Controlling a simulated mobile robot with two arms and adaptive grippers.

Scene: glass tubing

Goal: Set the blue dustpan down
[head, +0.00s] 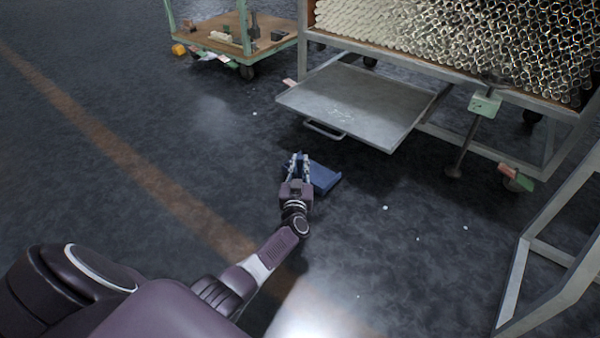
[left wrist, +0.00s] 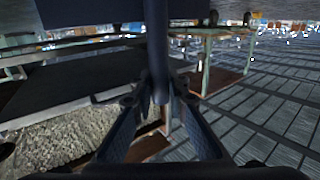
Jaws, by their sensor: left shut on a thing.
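The blue dustpan (head: 324,179) shows in the head view just right of my left gripper (head: 298,162), low over the dark floor. I cannot tell whether it touches the floor. My left gripper is shut on its handle. In the left wrist view the dustpan's handle (left wrist: 157,40) stands between the fingers of my left gripper (left wrist: 157,92), and the dark blue pan (left wrist: 90,11) crosses the top edge. The gripper hides part of the dustpan in the head view. My right gripper is not in view.
A grey metal tray (head: 360,103) sticks out low from a rack of glass tubes (head: 470,40), beyond the dustpan. A green-framed cart (head: 225,42) stands at the back. A grey metal frame (head: 515,280) stands at right. Small white bits (head: 385,208) lie on open floor.

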